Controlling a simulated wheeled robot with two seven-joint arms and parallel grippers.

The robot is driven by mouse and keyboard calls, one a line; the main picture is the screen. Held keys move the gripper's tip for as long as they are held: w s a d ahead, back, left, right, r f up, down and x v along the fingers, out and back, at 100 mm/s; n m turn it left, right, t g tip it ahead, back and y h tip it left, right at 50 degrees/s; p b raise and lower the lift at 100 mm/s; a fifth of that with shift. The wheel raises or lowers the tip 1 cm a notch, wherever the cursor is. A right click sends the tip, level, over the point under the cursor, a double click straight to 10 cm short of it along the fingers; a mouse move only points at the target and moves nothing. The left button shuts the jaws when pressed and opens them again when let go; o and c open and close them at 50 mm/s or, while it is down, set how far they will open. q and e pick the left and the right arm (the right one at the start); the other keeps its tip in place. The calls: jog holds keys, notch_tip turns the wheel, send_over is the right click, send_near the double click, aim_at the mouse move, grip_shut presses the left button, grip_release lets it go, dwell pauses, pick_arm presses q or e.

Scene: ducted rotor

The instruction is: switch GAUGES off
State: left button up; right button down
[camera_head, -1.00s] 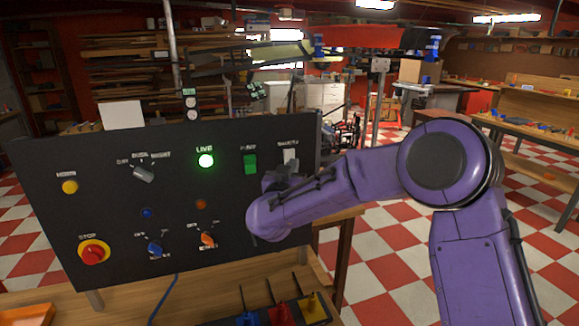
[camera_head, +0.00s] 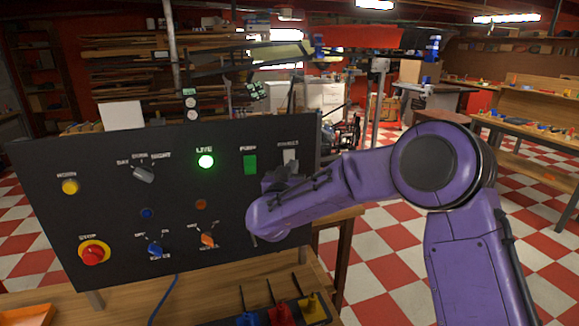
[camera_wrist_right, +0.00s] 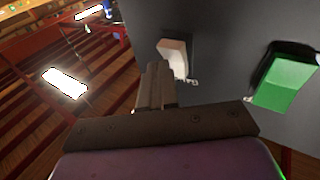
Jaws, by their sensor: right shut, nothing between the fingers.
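A dark control panel (camera_head: 110,215) stands upright on a wooden bench. The pale rocker switch (camera_head: 289,157) at its top right sits under a small white label too blurred to read surely. In the right wrist view the pale rocker (camera_wrist_right: 174,58) stands out from the panel just beyond my fingertips. My right gripper (camera_head: 283,178) is just below this rocker in the head view, partly hidden by my own purple forearm. Its fingers (camera_wrist_right: 157,72) are together and hold nothing. I cannot tell whether they touch the rocker. My left gripper is not in view.
A green rocker (camera_head: 250,164) is next to the pale one, with a lit green LIVE lamp (camera_head: 206,161) farther left. The panel also bears a red stop button (camera_head: 93,253), a yellow button (camera_head: 69,187) and several knobs. Coloured levers (camera_head: 281,314) stand in front.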

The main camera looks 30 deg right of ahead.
jog(key=shift+w+d+f, duration=0.1)
jog(key=shift+w+f, duration=0.1)
jog(key=shift+w, duration=0.35)
dwell(0.7)
jog(key=shift+s+r, duration=0.1)
jog(key=shift+s+a+r+p, duration=0.15)
jog(key=shift+s+p, duration=0.1)
jog(key=shift+s, duration=0.15)
jog(key=shift+s+a+r+p, duration=0.15)
jog(key=shift+s+p, duration=0.1)
jog(key=shift+s, duration=0.15)
jog(key=shift+d, duration=0.1)
jog(key=s+p, duration=0.1)
jog(key=s+r, duration=0.1)
jog(key=s, duration=0.1)
jog(key=s+a+r+p, duration=0.1)
jog(key=shift+s+p, duration=0.2)
jog(key=shift+p, duration=0.15)
